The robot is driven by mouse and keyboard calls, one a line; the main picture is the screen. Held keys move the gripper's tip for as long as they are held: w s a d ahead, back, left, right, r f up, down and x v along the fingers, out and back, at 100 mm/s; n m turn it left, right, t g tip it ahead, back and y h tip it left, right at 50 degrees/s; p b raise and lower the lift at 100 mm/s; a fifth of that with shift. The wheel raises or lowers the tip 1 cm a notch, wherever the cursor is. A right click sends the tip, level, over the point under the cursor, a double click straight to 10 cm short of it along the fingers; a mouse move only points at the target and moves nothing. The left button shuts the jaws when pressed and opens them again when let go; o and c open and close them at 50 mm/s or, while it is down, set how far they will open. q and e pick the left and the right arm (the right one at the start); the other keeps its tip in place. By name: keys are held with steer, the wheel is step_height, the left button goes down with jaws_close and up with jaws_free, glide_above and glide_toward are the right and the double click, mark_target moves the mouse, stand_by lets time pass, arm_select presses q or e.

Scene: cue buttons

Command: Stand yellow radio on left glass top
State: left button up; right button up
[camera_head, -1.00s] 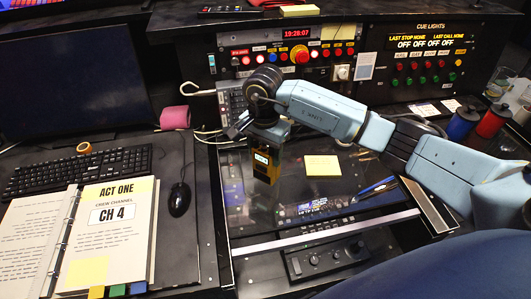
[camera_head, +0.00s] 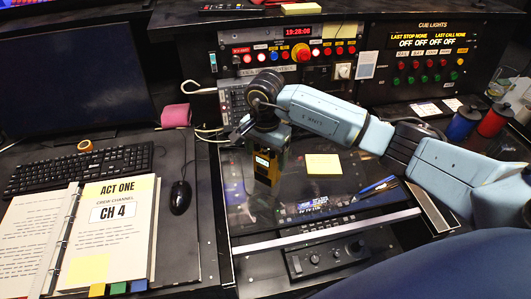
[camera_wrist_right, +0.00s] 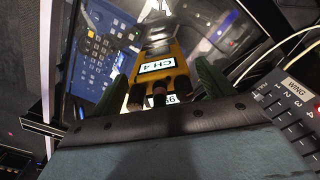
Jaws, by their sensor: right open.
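The yellow radio (camera_head: 268,172) is upright at the left part of the glass top (camera_head: 318,188). Its lower end appears to meet the glass, though the contact is hard to make out. The radio also shows in the wrist view (camera_wrist_right: 172,48), with a CH 4 label and dark knobs facing the camera. My right gripper (camera_head: 268,140) is above and around the radio's upper end. In the wrist view its green fingers (camera_wrist_right: 160,78) are spread on either side of the radio. My left gripper is not in view.
A yellow sticky note (camera_head: 323,164) and pens (camera_head: 378,188) lie right of the radio. A keypad (camera_head: 238,100) and the button panel (camera_head: 290,52) rise behind. A mouse (camera_head: 180,197) and binder (camera_head: 112,230) are at left. Red and blue spools (camera_head: 494,120) stand at right.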

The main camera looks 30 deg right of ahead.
step_height(320, 180, up, 12)
steer(key=shift+r+b, duration=0.15)
steer(key=shift+b, duration=0.55)
